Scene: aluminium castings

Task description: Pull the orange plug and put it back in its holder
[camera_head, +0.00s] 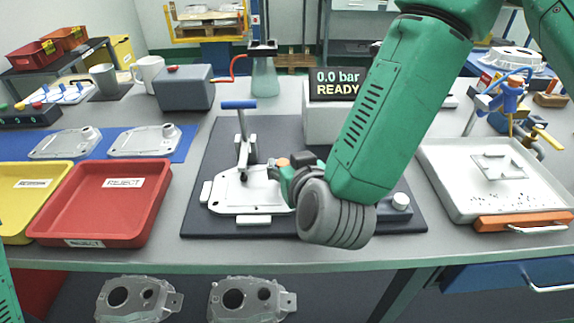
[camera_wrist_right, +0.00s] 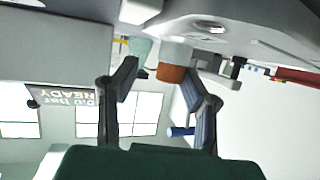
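The orange plug (camera_head: 283,162) sits at the right end of the light casting (camera_head: 250,192) in the dark fixture plate (camera_head: 218,150). In the right wrist view the plug (camera_wrist_right: 172,73) is a short orange cylinder against a pale part. My right gripper (camera_head: 290,174) is at the plug, partly hidden by its own wrist. In the wrist view its two fingers (camera_wrist_right: 160,80) stand apart on either side of the plug, with a visible gap at the left finger. I cannot clearly identify the plug's holder. My left gripper is not in view.
A clamp with a blue handle (camera_head: 239,104) stands over the casting. The tester display (camera_head: 336,84) reads 0.0 bar READY. A red reject tray (camera_head: 105,200) lies left and a white tray (camera_head: 455,170) right. A white knob (camera_head: 400,201) stands near the plate's right edge.

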